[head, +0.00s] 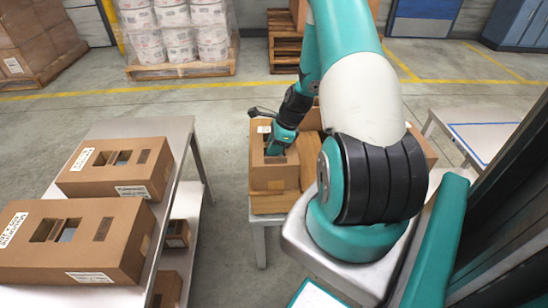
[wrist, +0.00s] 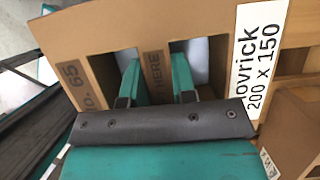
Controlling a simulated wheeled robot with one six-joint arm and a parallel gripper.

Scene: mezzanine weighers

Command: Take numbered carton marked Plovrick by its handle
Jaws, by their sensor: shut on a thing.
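The carton marked "...ovrick 200 x 150" (wrist: 95,32) fills the top of the wrist view; the first letters of its white label are cut off. "No. 65" is printed beside one of its two cut-outs. Its handle (wrist: 153,68), a cardboard strip printed "HERE", runs between the cut-outs. My gripper (wrist: 156,80) has one teal finger in each cut-out and is shut on this strip. In the head view the brown carton (head: 266,178) sits upright at the centre with my gripper (head: 274,151) in its top; the fingertips are hidden inside.
Two similar cartons (head: 115,170) (head: 75,245) stand on a metal table (head: 160,135) at the left, with smaller boxes on its lower shelf. More brown boxes (wrist: 297,125) lie close beside the held carton. A table with a blue-edged top (head: 490,135) stands at the right.

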